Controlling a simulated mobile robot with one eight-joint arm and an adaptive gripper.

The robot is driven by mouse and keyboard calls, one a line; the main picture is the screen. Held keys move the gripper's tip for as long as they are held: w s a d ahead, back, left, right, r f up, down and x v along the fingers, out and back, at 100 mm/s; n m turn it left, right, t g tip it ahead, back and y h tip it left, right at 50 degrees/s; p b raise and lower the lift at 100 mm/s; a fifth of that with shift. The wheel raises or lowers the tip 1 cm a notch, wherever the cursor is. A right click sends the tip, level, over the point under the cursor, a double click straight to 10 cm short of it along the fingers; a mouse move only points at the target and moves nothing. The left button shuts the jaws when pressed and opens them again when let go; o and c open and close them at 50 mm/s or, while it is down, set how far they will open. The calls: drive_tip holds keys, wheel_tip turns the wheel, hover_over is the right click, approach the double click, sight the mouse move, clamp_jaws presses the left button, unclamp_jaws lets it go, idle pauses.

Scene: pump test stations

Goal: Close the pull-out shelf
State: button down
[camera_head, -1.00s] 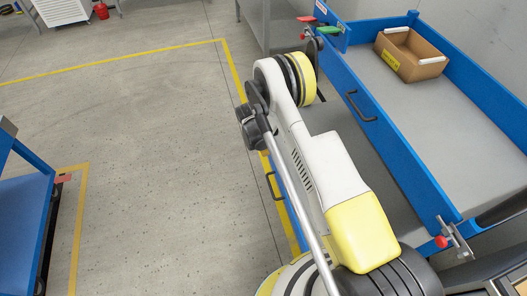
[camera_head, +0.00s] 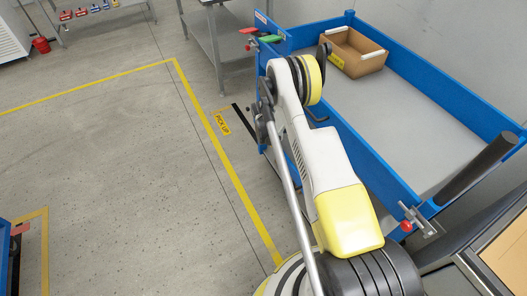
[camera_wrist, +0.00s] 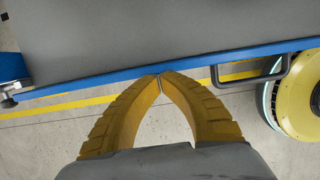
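The blue-rimmed unit stands at the right in the head view, with a grey top tray (camera_head: 385,125) and a black handle (camera_head: 318,117) on its long near side, partly behind my arm. In the wrist view, a grey panel with a blue front edge (camera_wrist: 110,84) and a black bar handle (camera_wrist: 262,75) crosses the upper part. I cannot tell which level of the unit this is. My gripper (camera_wrist: 160,76) has its yellow fingertips together at that blue edge, left of the handle, with nothing between them. Contact is unclear. The gripper is hidden in the head view.
A cardboard box (camera_head: 352,52) sits at the tray's far end. A clamp with a red knob (camera_head: 407,226) is at its near corner. A grey table (camera_head: 214,42) stands behind. The floor left of the yellow line (camera_head: 222,150) is clear. A blue frame (camera_head: 5,250) is at the left edge.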

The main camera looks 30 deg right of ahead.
drive_tip(key=shift+d, duration=1.85)
drive_tip(key=s+a+r+m+t+p, duration=0.1)
drive_tip(key=s+a+r+m, duration=0.3)
drive_tip(key=r, duration=0.9)
drive_tip(key=a+r+m+t+y+p, duration=0.15)
drive_tip(key=a+r, duration=0.45)
drive_tip(key=r, duration=0.8)
drive_tip(key=s+a+r+m+t+h+p, duration=0.15)
drive_tip(key=a+r, duration=0.35)
drive_tip(key=r, duration=0.8)
drive_tip(key=s+a+r+m+t+y, duration=0.1)
drive_tip(key=s+a+r+m, duration=0.2)
drive_tip(key=s, duration=0.4)
drive_tip(key=s+a+r+m+t+y, duration=0.1)
drive_tip(key=s+a+r+m, duration=0.2)
drive_tip(key=s, duration=0.5)
drive_tip(key=s+a+r+m+t, duration=0.1)
drive_tip(key=s+a+r+m, duration=0.2)
drive_tip(key=s+m, duration=0.2)
drive_tip(key=s, duration=0.3)
drive_tip(key=shift+y, duration=0.4)
